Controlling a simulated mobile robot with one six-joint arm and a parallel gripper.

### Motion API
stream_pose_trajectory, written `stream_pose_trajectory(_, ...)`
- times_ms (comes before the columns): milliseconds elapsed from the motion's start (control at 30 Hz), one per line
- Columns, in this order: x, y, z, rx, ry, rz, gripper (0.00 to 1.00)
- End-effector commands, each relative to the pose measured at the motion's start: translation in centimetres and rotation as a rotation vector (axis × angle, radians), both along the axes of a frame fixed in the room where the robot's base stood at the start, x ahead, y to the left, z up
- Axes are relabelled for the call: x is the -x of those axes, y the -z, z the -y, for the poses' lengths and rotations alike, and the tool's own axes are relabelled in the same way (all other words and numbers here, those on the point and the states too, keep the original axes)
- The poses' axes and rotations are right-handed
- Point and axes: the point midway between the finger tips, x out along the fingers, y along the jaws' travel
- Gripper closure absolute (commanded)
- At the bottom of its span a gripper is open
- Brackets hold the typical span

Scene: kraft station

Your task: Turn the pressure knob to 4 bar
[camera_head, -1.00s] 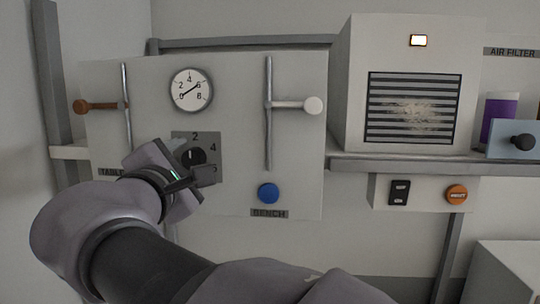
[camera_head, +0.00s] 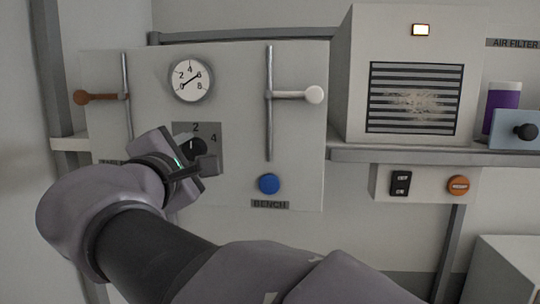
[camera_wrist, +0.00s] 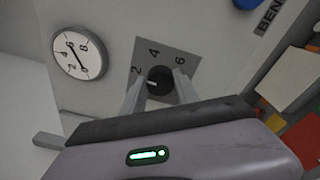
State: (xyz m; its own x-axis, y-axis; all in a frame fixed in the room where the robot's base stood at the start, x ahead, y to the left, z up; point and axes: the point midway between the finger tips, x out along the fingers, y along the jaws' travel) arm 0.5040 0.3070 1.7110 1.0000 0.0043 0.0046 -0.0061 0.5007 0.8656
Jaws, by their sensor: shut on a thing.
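The black pressure knob (camera_head: 196,147) sits on a grey plate (camera_head: 214,162) on the wall panel, partly hidden by my gripper. In the wrist view the knob (camera_wrist: 160,84) has a short white mark facing left, on the side of the 2. The marks 2, 4 and 6 show around it. My gripper (camera_wrist: 158,88) is shut on the knob, one finger on each side. The round gauge (camera_head: 190,81) stands above the plate. Its slanted needle lies along a line between the 0 side and the 6 side; it is too small to read surely.
A brown-tipped lever (camera_head: 98,97) is left of the gauge, a white-tipped lever (camera_head: 300,95) right of it. A blue button (camera_head: 269,184) sits above the BENCH label. A filter box (camera_head: 410,90) stands on a shelf to the right.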

Motion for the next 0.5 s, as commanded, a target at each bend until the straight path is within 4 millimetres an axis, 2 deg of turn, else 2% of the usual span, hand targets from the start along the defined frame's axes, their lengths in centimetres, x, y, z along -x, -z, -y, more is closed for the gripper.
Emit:
stream_pose_trajectory(233, 0.02, 0.80, 0.02, -0.183, -0.001, 0.017, 1.00)
stream_pose_trajectory(500, 0.02, 0.85, 0.02, -0.439, -0.001, 0.037, 1.00)
